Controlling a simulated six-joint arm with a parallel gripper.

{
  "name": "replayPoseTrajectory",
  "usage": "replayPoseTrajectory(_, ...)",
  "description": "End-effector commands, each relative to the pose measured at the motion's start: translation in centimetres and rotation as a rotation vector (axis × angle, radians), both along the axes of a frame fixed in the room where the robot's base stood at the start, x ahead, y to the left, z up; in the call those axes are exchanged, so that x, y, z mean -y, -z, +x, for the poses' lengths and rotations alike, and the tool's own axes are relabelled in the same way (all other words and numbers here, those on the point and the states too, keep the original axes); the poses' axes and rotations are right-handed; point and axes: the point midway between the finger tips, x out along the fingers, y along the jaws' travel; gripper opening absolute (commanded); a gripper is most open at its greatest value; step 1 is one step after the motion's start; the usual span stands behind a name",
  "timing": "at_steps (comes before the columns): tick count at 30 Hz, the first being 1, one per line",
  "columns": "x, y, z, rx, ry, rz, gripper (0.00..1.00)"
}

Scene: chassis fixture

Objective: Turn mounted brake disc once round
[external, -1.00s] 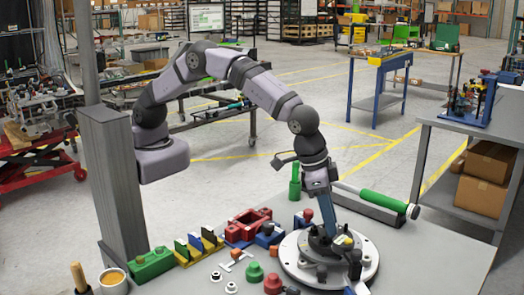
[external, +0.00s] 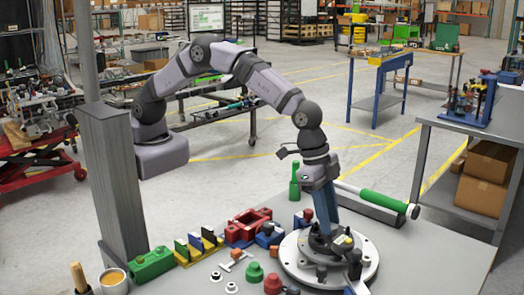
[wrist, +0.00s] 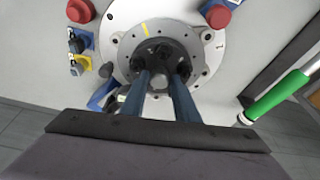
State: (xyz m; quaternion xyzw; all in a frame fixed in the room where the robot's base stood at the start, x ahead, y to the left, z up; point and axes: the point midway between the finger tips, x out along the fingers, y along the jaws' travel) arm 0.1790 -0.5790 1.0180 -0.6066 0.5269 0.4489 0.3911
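The mounted brake disc (external: 292,262) is a broad, pale grey round plate with a dark hub on top, lying flat at the right of the bench. In the wrist view, the disc (wrist: 119,20) shows holes and a yellow stripe at its upper edge. My gripper (wrist: 160,77) points down over the middle, its two blue fingers apart on either side of the dark hub (wrist: 162,52). In the external view, my gripper (external: 328,229) reaches down to the hub. Whether the fingers press on the hub cannot be seen.
A green-handled bar (external: 376,202) lies behind the disc on the right. Red blocks (external: 247,226), a green block (external: 152,263) and coloured clips stand to the left. Green (external: 254,272) and red knobs sit close at the disc's front left. The bench at right is bare.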

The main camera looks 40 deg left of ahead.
Motion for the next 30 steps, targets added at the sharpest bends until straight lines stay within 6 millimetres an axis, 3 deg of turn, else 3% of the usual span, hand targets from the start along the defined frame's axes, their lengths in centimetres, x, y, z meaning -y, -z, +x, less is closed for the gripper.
replayPoseTrajectory(16,0.06,-0.04,0.27,0.003,0.181,-0.002,0.33)
replayPoseTrajectory(30,0.1,-0.08,-0.03,-0.002,0.441,-0.003,0.33)
